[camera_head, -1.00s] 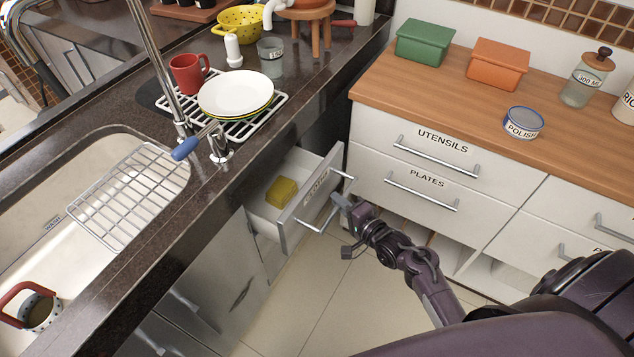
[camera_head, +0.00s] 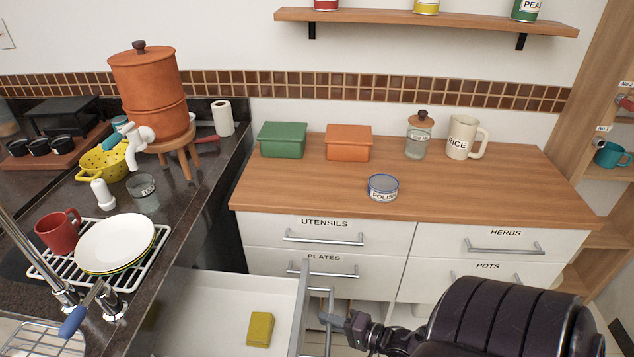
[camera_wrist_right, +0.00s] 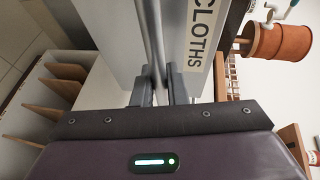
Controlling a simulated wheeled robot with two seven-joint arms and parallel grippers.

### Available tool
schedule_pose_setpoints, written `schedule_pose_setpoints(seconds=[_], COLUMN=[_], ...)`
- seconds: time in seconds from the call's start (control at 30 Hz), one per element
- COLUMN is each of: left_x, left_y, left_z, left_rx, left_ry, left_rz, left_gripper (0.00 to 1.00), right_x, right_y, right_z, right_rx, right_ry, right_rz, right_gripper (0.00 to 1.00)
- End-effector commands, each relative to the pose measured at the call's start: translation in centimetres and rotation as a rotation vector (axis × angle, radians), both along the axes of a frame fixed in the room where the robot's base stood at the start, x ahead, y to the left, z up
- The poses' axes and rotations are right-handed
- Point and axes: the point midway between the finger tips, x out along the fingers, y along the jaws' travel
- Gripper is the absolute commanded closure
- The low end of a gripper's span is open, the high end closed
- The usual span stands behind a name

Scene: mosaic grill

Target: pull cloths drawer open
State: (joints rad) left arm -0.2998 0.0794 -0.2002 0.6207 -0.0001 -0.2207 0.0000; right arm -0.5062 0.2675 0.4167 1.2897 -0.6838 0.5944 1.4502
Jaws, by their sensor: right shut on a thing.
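The cloths drawer (camera_head: 225,310) stands pulled out from under the dark counter in the head view, with a yellow sponge-like block (camera_head: 260,329) lying in it. Its front, labelled CLOTHS, shows in the right wrist view (camera_wrist_right: 142,55). My right gripper (camera_head: 330,318) is at the drawer's bar handle (camera_head: 329,340). In the right wrist view its two fingers (camera_wrist_right: 160,88) are closed around the bar handle (camera_wrist_right: 152,40), close to the front panel. My left gripper is not in view.
Wooden-topped cabinets (camera_head: 480,200) with UTENSILS, PLATES, HERBS and POTS drawers stand behind. The counter at left holds plates (camera_head: 115,243), a red mug (camera_head: 58,231) and a yellow colander (camera_head: 105,162). Upright dividers (camera_wrist_right: 62,100) show low in the right wrist view.

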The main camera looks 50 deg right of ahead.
Motion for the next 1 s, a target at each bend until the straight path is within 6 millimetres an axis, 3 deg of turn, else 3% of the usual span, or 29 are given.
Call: schedule_pose_setpoints(seconds=[0.43, 0.47, 0.6, 0.87, 1.0], left_x=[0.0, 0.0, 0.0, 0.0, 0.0], left_y=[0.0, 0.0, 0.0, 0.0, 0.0], left_z=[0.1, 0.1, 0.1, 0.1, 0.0], left_rx=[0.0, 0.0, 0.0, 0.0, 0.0], left_ry=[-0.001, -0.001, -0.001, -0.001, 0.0], left_rz=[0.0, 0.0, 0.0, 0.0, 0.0], left_gripper=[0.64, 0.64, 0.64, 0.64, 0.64], right_x=[-0.4, -0.4, -0.4, -0.4, -1.3], right_y=[-0.2, -0.2, -0.2, -0.2, -0.5], right_z=[0.0, 0.0, 0.0, 0.0, 0.0], right_rx=[0.001, 0.001, 0.0, 0.0, -0.001], right_ry=[0.001, 0.001, 0.001, 0.0, 0.002], right_rz=[0.002, 0.002, 0.002, 0.001, 0.0], right_gripper=[1.0, 0.86, 0.68, 0.66, 0.66])
